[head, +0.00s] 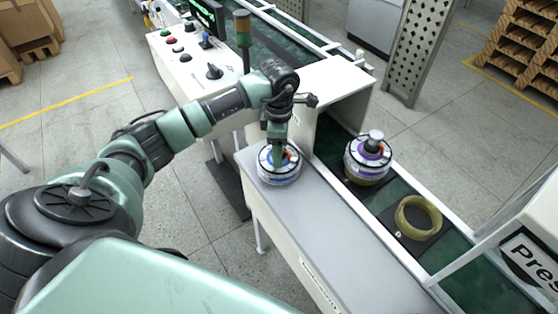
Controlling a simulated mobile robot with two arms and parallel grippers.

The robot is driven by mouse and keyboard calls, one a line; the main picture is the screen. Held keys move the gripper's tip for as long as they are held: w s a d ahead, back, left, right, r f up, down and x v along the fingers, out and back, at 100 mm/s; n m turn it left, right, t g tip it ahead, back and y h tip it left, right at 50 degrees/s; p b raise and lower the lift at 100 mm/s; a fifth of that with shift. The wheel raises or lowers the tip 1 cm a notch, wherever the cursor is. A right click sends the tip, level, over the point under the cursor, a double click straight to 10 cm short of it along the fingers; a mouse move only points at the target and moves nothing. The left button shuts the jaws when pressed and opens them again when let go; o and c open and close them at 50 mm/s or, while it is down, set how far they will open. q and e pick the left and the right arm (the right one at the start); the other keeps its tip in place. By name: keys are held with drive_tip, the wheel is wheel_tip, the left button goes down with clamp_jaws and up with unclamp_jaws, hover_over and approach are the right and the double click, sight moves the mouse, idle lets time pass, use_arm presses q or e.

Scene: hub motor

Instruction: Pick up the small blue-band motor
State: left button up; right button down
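The small blue-band motor (278,168) sits upright on the far left end of the grey bench top (320,222). It is a round white body with a blue band and a coloured top. My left gripper (281,150) is directly above it, pointing down, with its fingertips at or very near the motor's top centre. The fingers are small and partly hidden, so I cannot tell if they are open or closed on it. My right gripper is not in the head view.
A purple-band motor (368,156) stands on the green conveyor (394,186) to the right, with a yellow-green ring (418,217) on a dark plate nearer. A white control panel (195,58) with buttons is behind my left arm. The bench's near part is clear.

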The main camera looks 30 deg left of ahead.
use_arm(q)
clamp_jaws()
drive_tip(key=shift+w+r, duration=0.1)
drive_tip(key=shift+r, duration=0.05)
drive_tip(key=shift+r, duration=0.1)
